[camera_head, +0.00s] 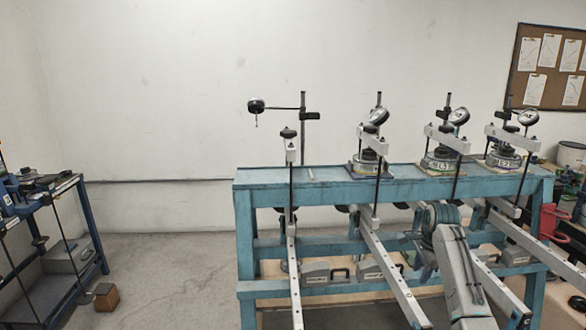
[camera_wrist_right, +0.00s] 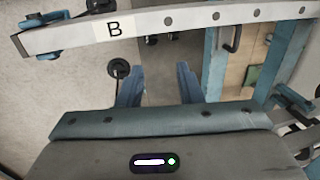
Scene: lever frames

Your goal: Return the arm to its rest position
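My right arm (camera_head: 458,268) is a grey link with a blue-teal joint at its upper end, reaching up in front of the blue bench in the head view. Its gripper is hard to make out there. In the right wrist view my right gripper (camera_wrist_right: 158,86) has two blue fingers apart, with only floor and dark fittings showing between them. A pale lever beam labelled B (camera_wrist_right: 190,20) crosses beyond the fingertips, apart from them in the picture. My left arm and gripper do not show.
The blue bench (camera_head: 245,177) carries several dial gauges and weights. Long lever beams (camera_head: 392,275) stick out toward me beside my right arm. A second bench (camera_head: 70,187) stands at the left, with a brown block (camera_head: 106,297) near it. The floor between the benches is clear.

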